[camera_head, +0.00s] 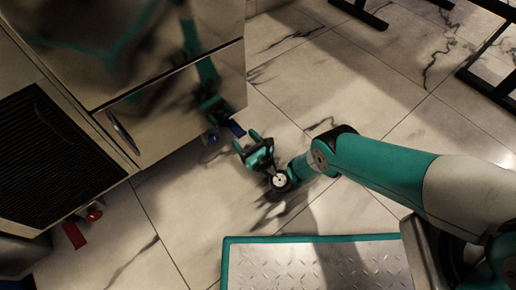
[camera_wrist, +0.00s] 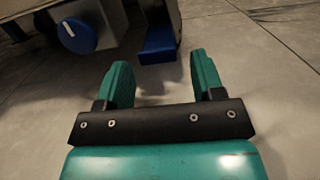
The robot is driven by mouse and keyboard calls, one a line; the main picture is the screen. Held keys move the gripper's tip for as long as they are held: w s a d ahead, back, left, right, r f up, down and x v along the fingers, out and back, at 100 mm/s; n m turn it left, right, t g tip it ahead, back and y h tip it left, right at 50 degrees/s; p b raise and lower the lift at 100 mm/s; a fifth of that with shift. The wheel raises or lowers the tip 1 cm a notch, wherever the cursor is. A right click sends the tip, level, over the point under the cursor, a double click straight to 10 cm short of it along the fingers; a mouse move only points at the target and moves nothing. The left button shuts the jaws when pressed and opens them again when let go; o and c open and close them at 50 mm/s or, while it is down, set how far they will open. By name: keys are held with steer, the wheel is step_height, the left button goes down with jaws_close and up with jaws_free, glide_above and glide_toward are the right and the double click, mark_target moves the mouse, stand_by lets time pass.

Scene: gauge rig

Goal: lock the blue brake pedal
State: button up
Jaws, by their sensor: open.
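The blue brake pedal (camera_head: 236,128) sticks out low at the near bottom corner of a metal cabinet, just above the floor. In the wrist view the blue pedal (camera_wrist: 158,42) is a flat blue tab at top centre, just beyond the fingertips. A round blue hub with a white mark (camera_wrist: 77,35) sits to its left; it also shows in the head view (camera_head: 213,138). My gripper (camera_head: 248,141) is low over the floor, its green fingers pointing at the pedal. In the wrist view my gripper (camera_wrist: 160,66) is open and empty, apart from the pedal.
The metal cabinet (camera_head: 180,95) has drawers and a handle. A red pedal (camera_head: 74,235) and red hub (camera_head: 94,214) are at its other corner. A green-edged metal plate platform (camera_head: 310,266) lies at the bottom. Black frame legs (camera_head: 490,85) stand at right. Marble floor between is clear.

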steer(key=p+v, duration=0.3)
steer(key=v, duration=0.3)
steer(key=shift+s+d+r, duration=0.15)
steer(key=shift+p+v, duration=0.5)
steer(key=shift+v, duration=0.3)
